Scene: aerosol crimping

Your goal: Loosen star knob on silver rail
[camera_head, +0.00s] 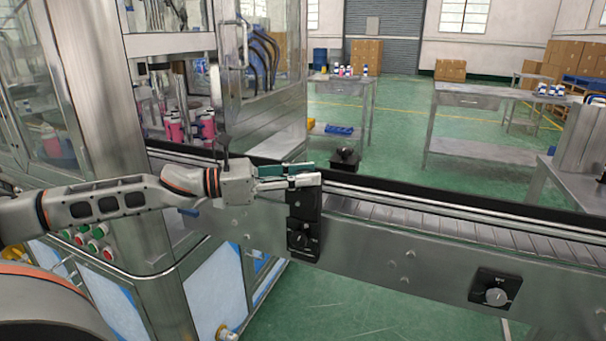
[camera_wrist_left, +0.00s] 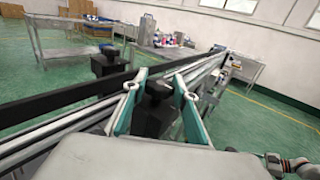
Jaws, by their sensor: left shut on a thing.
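My left gripper (camera_head: 304,176) reaches in from the left over the silver rail (camera_head: 400,207) of the conveyor. Its fingers are shut on the black star knob (camera_wrist_left: 158,88), which sits between the teal pads in the left wrist view. The knob stands on top of a black clamp block (camera_head: 304,204) on the near rail; in the left wrist view the block (camera_wrist_left: 153,118) shows below the knob. In the head view the fingers mostly hide the knob.
A second black clamp with a knob (camera_head: 345,157) stands on the far side of the conveyor. A rotary switch (camera_head: 495,290) is on the conveyor's front panel. A glass-walled machine (camera_head: 262,120) stands at the left, close to my arm. Steel tables stand behind.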

